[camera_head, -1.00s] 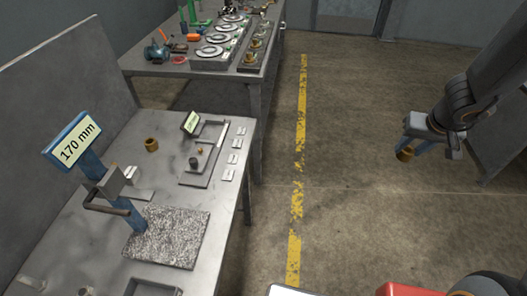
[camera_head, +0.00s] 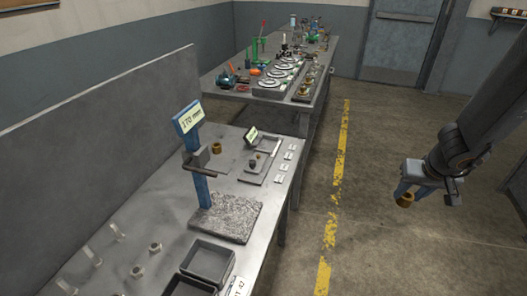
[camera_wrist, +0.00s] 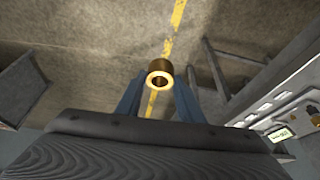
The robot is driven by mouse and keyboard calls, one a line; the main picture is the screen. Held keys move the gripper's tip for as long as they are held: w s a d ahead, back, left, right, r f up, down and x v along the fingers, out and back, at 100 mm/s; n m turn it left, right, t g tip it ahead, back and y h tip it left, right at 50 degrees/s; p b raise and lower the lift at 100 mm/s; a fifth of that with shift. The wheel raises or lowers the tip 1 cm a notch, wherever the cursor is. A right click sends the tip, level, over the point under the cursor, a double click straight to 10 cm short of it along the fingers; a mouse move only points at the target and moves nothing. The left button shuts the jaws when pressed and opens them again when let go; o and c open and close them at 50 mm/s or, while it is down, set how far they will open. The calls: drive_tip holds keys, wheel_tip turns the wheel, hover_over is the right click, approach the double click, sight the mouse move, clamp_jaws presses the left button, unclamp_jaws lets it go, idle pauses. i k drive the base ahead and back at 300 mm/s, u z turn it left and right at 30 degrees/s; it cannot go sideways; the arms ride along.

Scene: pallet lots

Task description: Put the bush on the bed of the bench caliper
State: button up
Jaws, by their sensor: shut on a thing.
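A brass bush (camera_head: 405,200) is held between the blue fingers of my gripper (camera_head: 404,194), out over the floor to the right of the bench. In the wrist view the bush (camera_wrist: 159,74) is a hollow ring between the fingertips, its bore facing the camera. What looks like the bench caliper (camera_head: 256,168) is a flat grey device with a small tilted display, on the far right part of the near bench. A dark piece stands on it; its details are too small to tell. Its display seems to show in the wrist view (camera_wrist: 280,134). My gripper is well apart from it.
A blue-posted gauge reading 170 mm (camera_head: 187,117) stands on a speckled plate (camera_head: 228,218). Another brass ring (camera_head: 216,148) stands behind it. Dark trays (camera_head: 208,262) lie in front. White tags line the bench edge. The floor beside the yellow line is clear.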

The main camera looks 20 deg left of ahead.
sight(268, 144)
drive_tip(key=u, duration=0.5)
drive_tip(key=i, duration=1)
drive_tip(key=u, duration=0.05)
